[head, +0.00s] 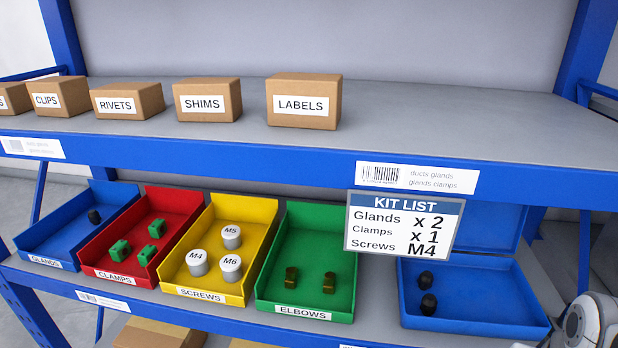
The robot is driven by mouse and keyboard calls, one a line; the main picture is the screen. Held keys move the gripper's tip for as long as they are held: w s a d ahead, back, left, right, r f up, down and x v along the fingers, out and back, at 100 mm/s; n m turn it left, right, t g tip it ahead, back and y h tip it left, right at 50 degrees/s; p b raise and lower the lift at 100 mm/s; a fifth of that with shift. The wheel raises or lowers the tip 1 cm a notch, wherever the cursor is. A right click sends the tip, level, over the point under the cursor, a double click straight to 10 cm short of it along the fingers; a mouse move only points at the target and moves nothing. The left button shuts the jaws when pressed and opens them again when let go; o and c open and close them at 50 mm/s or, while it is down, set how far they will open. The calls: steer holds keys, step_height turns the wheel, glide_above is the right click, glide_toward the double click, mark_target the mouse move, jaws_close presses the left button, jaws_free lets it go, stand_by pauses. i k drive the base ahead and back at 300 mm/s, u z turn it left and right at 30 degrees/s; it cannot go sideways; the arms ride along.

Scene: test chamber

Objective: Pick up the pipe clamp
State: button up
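Three small green pipe clamps lie apart in the red bin (181,200) labelled CLAMPS on the lower shelf. One clamp (120,250) is at the front left, one (147,256) at the front right, and one (157,229) farther back. My gripper is not in view; only a grey and white part of my arm shows at the lower right corner.
Beside the red bin stand a blue GLANDS bin (45,235), a yellow SCREWS bin (252,230) with white tubs, and a green ELBOWS bin (318,225). A kit list sign (402,225) hangs before a blue bin (480,310) holding two black glands. The upper shelf (440,120) overhangs.

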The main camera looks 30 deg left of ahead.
mark_target(121, 249)
steer(key=u, duration=2.25)
